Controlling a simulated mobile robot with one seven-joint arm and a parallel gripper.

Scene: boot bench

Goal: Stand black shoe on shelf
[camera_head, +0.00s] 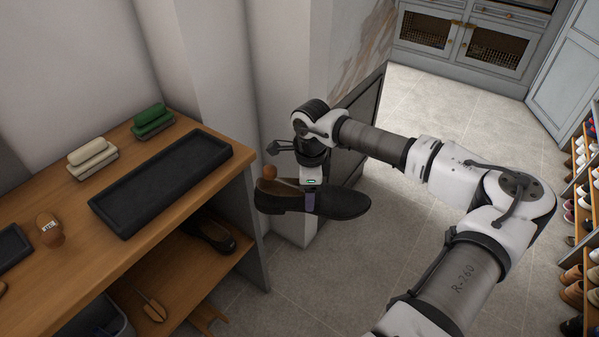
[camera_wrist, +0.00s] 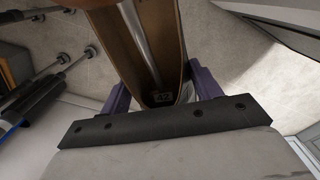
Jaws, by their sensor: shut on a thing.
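The black shoe (camera_head: 338,204) is in the air to the right of the bench end, roughly level, with its toe to the right. My gripper (camera_head: 309,201) is shut on it from above, near the middle. In the wrist view the shoe's brown inside (camera_wrist: 150,50) lies between my purple fingers, with a metal rod along it. A round orange-brown knob (camera_head: 270,173) shows at the heel opening. The lower wooden shelf (camera_head: 197,271) of the bench holds another dark shoe (camera_head: 212,236) near its right end. The held shoe's sole is hidden from the wrist view.
The bench top (camera_head: 75,262) carries a black tray (camera_head: 165,180), green (camera_head: 152,121) and cream (camera_head: 92,157) brushes and a brown item (camera_head: 49,230). A small wooden object (camera_head: 151,306) lies on the shelf. A wall corner (camera_head: 293,130) stands behind the shoe. Shoe racks (camera_head: 575,225) line the right.

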